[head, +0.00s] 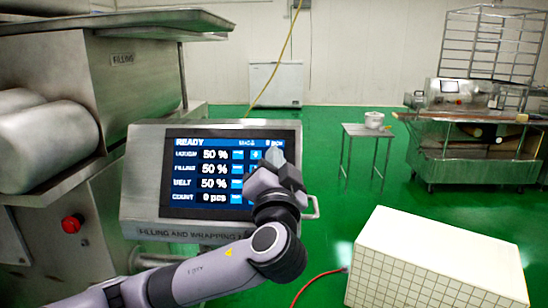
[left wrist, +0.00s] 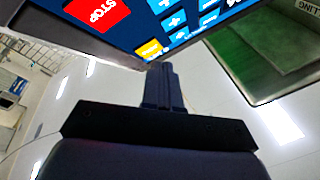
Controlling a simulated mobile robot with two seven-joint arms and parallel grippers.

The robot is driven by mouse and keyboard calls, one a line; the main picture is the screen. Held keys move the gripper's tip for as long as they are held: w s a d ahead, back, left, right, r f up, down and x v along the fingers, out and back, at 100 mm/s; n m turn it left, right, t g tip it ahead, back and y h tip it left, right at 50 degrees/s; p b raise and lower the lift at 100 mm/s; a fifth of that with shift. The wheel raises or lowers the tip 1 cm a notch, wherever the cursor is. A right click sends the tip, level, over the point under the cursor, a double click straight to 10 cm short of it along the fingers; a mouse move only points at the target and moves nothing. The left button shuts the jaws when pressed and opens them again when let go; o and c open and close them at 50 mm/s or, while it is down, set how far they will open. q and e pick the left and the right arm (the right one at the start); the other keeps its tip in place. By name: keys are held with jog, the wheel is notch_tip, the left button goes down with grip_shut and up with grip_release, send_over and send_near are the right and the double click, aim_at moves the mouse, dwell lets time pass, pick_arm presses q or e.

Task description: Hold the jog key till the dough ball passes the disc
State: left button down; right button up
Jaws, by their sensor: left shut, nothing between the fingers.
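The machine's touch panel (head: 205,213) shows a lit screen reading READY, with dough, filling and belt at 50 % and count 0 pcs. My left gripper (head: 274,158) is shut and empty, in front of the screen's right side, hiding part of it. In the left wrist view its closed fingers (left wrist: 160,72) point at the screen's edge, just below a yellow key (left wrist: 149,48). I cannot read that key's label or tell whether the fingers touch it. A red STOP key (left wrist: 98,14) is to its left. No dough ball or disc is in sight. My right gripper is out of view.
A red button (head: 72,223) sits on the steel machine (head: 140,75) at left. A white tiled block (head: 430,265) stands at the lower right, with a red hose (head: 318,275) beside it. A small steel table (head: 368,131) stands farther back on open green floor.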

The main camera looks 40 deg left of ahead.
pick_arm(q)
jog(key=shift+s+d+r, duration=0.1)
jog(key=s+d+r+p, duration=0.2)
jog(key=s, duration=0.1)
jog(key=shift+s+d+r, duration=0.1)
jog(key=shift+s+r, duration=0.15)
jog(key=shift+s, duration=0.05)
dwell(0.4)
dwell(0.5)
